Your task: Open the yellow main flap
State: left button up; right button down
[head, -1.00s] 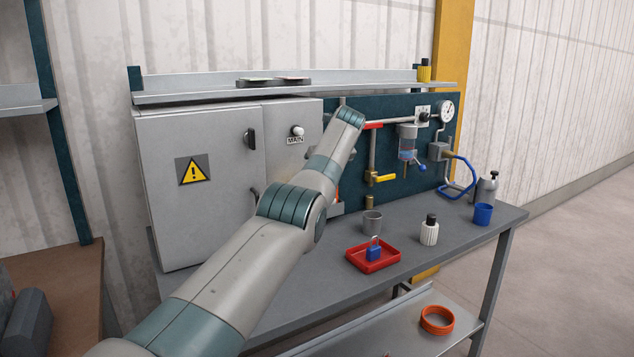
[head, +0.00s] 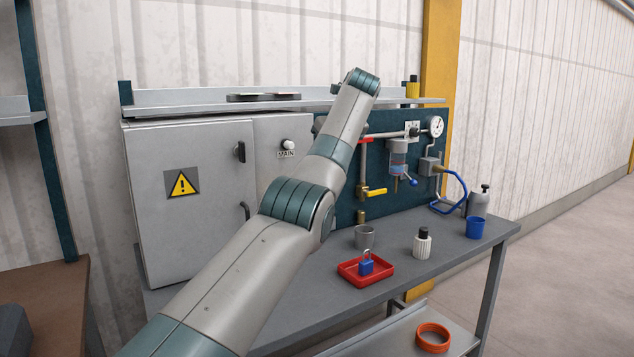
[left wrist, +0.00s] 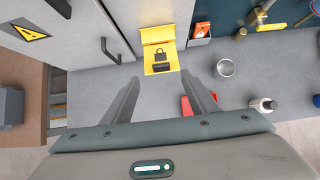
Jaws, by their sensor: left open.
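The yellow main flap (left wrist: 157,37) shows in the left wrist view on the grey cabinet face, with a black padlock picture on it. A dark bar or slot shows at its lower part. In the head view my arm hides this spot, below the white knob (head: 289,144) and MAIN label. My left gripper (left wrist: 161,90) is open, its two fingers spread on either side below the flap in the wrist picture. I see nothing between the fingers and no contact with the flap. My left gripper is hidden in the head view. My right gripper is not in view.
A cabinet door handle (left wrist: 110,50) stands out left of the flap. A grey cup (head: 364,237), a red tray (head: 381,279) with a blue padlock (head: 366,263), and a white bottle (head: 422,243) stand on the bench (head: 450,246). A shelf (head: 200,106) overhangs the cabinet.

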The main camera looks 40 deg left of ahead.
pick_arm(q)
jog(key=shift+v, duration=2)
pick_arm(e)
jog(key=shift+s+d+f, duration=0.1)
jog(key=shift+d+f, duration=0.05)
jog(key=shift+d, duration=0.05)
pick_arm(q)
jog(key=shift+f, duration=0.1)
